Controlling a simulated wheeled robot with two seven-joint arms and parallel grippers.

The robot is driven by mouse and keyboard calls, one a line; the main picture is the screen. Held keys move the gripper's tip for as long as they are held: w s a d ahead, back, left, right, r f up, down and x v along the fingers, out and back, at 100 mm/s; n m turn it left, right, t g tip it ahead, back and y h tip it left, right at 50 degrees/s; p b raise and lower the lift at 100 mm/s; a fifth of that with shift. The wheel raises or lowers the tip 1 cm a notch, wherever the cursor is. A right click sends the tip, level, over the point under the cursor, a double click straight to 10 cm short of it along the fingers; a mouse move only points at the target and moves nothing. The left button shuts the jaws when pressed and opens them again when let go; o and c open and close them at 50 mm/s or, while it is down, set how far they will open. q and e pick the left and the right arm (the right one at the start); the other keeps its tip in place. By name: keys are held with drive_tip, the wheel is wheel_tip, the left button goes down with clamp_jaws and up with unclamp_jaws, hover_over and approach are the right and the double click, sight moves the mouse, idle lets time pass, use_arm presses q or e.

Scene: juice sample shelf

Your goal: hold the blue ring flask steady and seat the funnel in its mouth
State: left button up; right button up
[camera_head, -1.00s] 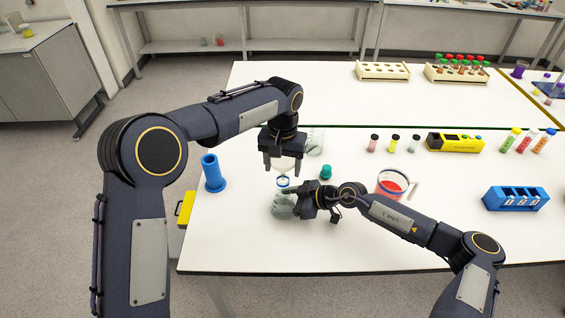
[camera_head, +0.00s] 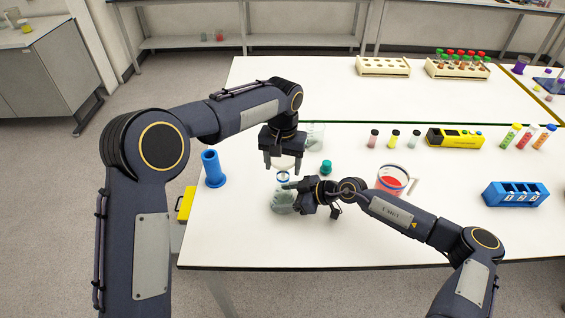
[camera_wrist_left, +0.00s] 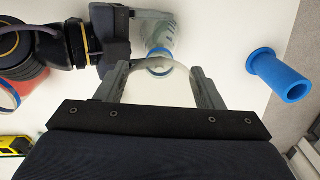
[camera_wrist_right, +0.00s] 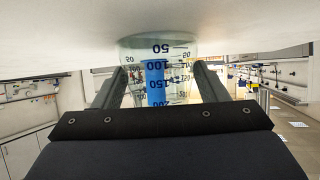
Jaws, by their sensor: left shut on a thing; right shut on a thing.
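The clear flask with a blue ring (camera_head: 283,203) stands near the front of the table. It also shows in the left wrist view (camera_wrist_left: 157,32), and its blue graduations show in the right wrist view (camera_wrist_right: 165,66). My right gripper (camera_head: 297,186) is shut on the flask from the right. The pale funnel (camera_head: 285,162) is above the flask's mouth, roughly in line with it. My left gripper (camera_head: 283,167) is shut on the funnel from above; its rim (camera_wrist_left: 160,66) shows between the fingers. I cannot tell whether the funnel's stem is inside the mouth.
A blue cylinder (camera_head: 212,169) stands left, a teal cap (camera_head: 326,167) and a beaker of red liquid (camera_head: 391,180) right. A clear beaker (camera_head: 317,135) stands behind my left gripper. Vials (camera_head: 393,142), a yellow rack (camera_head: 455,139) and a blue rack (camera_head: 516,195) are further right.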

use_arm(q)
drive_tip(key=shift+f, duration=0.8)
drive_tip(key=o, duration=1)
drive_tip(key=shift+o, duration=0.2)
drive_tip(key=shift+r, duration=0.15)
wheel_tip(320, 180, up, 12)
drive_tip(key=shift+f, duration=0.1)
